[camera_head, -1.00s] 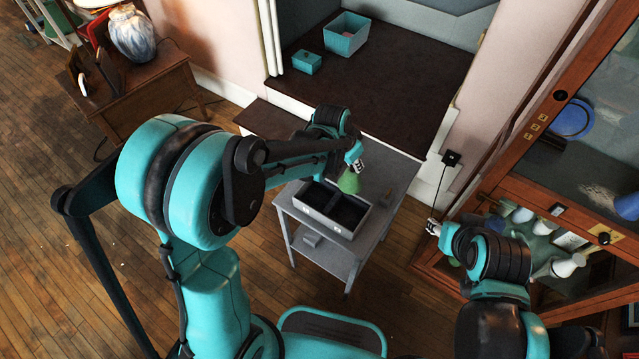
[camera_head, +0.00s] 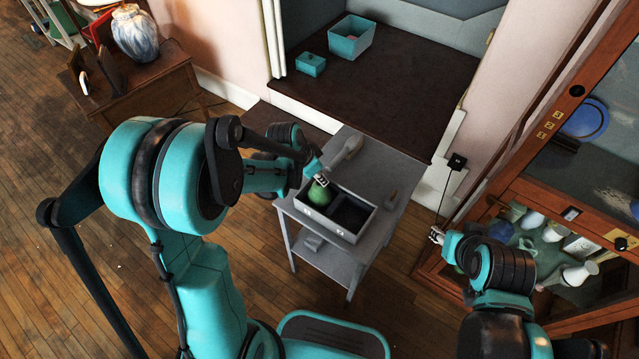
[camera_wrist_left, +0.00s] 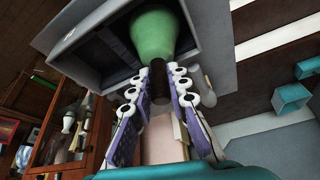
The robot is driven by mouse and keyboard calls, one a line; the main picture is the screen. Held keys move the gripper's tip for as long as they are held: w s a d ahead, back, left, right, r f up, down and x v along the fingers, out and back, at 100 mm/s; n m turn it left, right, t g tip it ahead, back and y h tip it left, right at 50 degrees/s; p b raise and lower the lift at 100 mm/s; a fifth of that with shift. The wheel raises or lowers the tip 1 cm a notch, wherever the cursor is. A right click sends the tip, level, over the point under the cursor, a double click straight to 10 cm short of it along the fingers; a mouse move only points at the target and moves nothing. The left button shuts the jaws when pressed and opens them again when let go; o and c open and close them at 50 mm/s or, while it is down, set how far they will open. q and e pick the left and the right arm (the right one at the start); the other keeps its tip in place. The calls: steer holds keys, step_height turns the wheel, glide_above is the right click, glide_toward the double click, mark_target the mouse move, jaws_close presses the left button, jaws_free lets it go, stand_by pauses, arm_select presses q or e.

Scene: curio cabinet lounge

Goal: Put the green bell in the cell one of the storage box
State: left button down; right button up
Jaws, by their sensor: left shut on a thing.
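The green bell (camera_head: 319,194) is at the left cell of the grey storage box (camera_head: 342,233), the cell beside the left front label. My left gripper (camera_head: 318,180) is shut on the bell's dark handle, above the bell. In the left wrist view the green bell (camera_wrist_left: 154,36) hangs mouth-first at the box opening, with the handle between the left fingers (camera_wrist_left: 158,88). I cannot tell whether it touches the cell floor. The right cell (camera_head: 352,214) looks dark and empty. My right gripper (camera_head: 436,236) is near the cabinet, too small to read.
The box stands on a grey cart (camera_head: 378,170) with a grey object (camera_head: 347,150) behind it and a small one (camera_head: 390,198) to its right. A glass-fronted cabinet (camera_head: 535,190) stands at the right. Teal boxes (camera_head: 351,38) sit on the dark surface behind.

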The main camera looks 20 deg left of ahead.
mark_target(319, 184)
arm_select(q)
steer(key=shift+f+b, duration=0.5)
steer(key=shift+f, duration=1.05)
steer(key=c, duration=1.5)
jaws_free()
steer(key=shift+f, duration=0.15)
steer(key=shift+o, duration=0.2)
